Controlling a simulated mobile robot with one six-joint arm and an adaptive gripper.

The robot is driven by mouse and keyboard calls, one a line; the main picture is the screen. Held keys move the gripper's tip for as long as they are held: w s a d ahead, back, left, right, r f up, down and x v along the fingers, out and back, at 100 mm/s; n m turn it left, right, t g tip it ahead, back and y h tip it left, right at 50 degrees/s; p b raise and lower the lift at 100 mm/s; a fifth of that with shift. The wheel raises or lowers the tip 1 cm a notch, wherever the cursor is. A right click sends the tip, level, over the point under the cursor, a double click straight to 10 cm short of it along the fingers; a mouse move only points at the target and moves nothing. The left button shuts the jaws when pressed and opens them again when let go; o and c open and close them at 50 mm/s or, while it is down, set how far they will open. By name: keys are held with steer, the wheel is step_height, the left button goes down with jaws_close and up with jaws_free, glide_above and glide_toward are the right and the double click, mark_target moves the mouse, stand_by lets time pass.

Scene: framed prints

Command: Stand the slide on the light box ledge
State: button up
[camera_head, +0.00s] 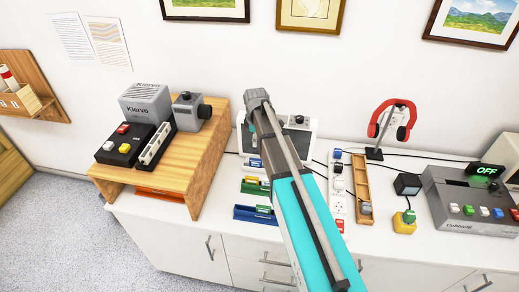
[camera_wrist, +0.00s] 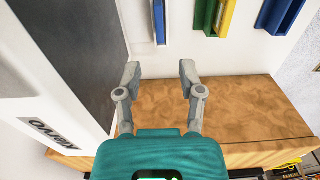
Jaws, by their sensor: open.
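What seems to be the light box (camera_head: 313,132) stands on the white counter at the back, partly hidden behind my arm. In the wrist view its dark panel (camera_wrist: 68,35) and white frame fill the left side. The light box ledge is not clearly visible.
A wooden riser (camera_head: 207,160) with grey and black devices stands left. Coloured trays, including a green one (camera_head: 252,187), lie beside my arm. Right are a power strip (camera_head: 338,200), a narrow wooden tray (camera_head: 362,180), red headphones (camera_head: 375,128) and a grey device (camera_head: 445,205) reading OFF.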

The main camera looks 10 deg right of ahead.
steer(key=s+d+m, duration=0.1)
steer(key=s+m, duration=1.2)
steer(key=s, duration=0.9)
steer(key=shift+s, duration=0.4)
